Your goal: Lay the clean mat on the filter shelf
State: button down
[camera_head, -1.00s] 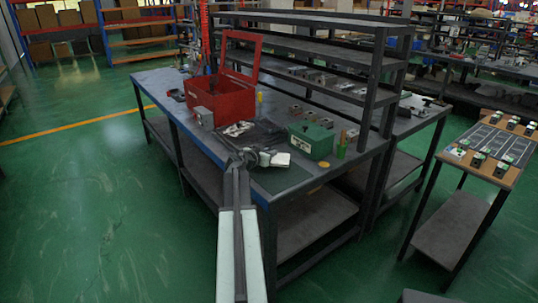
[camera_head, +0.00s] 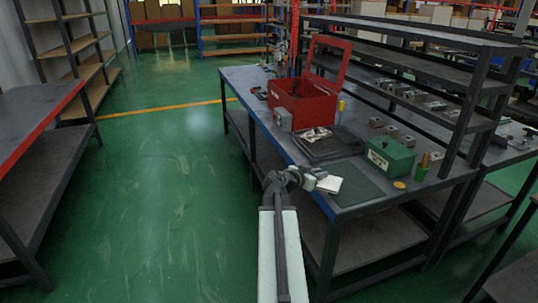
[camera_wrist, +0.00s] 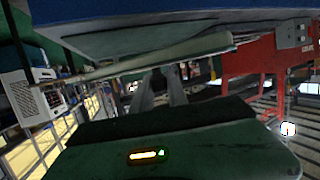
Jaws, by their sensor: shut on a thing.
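In the head view, a small white flat piece (camera_head: 329,184), which looks like the clean mat, is at the jaws of my gripper (camera_head: 312,178). My gripper is shut on it, over the front edge of the workbench beside a dark green mat (camera_head: 362,188). The fingertips are too small to make out clearly. In the wrist view, a pale flat sheet (camera_wrist: 180,52) runs across the upper part, possibly the same mat. I cannot tell which shelf is the filter shelf; a dark multi-tier rack (camera_head: 440,84) stands along the back of the bench.
The workbench (camera_head: 262,94) holds a red toolbox (camera_head: 302,102), a green box (camera_head: 392,156), a grey box (camera_head: 283,119) and dark flat sheets (camera_head: 330,147). Another red-edged bench (camera_head: 35,115) stands at left. Green floor (camera_head: 165,190) between the benches is clear.

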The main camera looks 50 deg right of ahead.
notch_tip(320, 180, up, 13)
jog(key=p, duration=1.2)
jog(key=shift+r+p, duration=0.15)
jog(key=shift+p, duration=0.25)
